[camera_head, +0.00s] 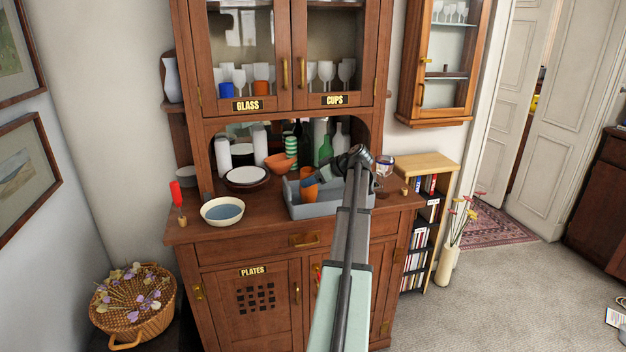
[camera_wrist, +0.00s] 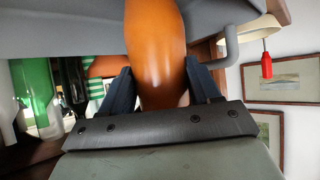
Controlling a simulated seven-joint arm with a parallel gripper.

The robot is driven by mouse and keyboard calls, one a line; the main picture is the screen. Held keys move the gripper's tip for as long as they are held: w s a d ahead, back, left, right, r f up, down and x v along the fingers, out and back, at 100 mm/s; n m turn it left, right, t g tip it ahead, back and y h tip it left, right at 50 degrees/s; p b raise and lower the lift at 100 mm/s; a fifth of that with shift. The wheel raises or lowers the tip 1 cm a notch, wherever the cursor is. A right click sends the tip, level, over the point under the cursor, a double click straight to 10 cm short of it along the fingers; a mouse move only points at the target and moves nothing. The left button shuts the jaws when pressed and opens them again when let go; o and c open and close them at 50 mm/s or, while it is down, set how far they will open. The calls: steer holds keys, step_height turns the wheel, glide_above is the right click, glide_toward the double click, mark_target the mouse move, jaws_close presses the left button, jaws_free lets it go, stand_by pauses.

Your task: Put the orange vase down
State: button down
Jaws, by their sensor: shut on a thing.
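The orange vase (camera_head: 310,190) is between the fingers of my gripper (camera_head: 306,183), over the grey tray (camera_head: 312,211) on the cabinet counter. In the head view its lower part overlaps the tray, and I cannot tell whether it touches the tray floor. In the wrist view the orange vase (camera_wrist: 155,40) fills the gap between the two dark fingers of my gripper (camera_wrist: 160,85), which is shut on it. The grey tray (camera_wrist: 70,30) spans the top of that picture. My arm hides the tray's right part in the head view.
An orange bowl (camera_head: 277,163), a green striped cup (camera_head: 291,148) and a green bottle (camera_head: 325,151) stand behind the tray. A wine glass (camera_head: 384,166) is to the right. A cream-rimmed bowl (camera_head: 222,211) and a red-topped item (camera_head: 177,194) are left. The counter's front left is partly clear.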

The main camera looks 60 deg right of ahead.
steer(key=shift+f, duration=0.1)
steer(key=shift+c, duration=1.1)
jaws_free()
steer(key=shift+s+r, duration=0.15)
steer(key=shift+r, duration=0.15)
steer(key=v, duration=1.1)
steer(key=shift+s+r, duration=0.15)
steer(key=shift+s, duration=0.15)
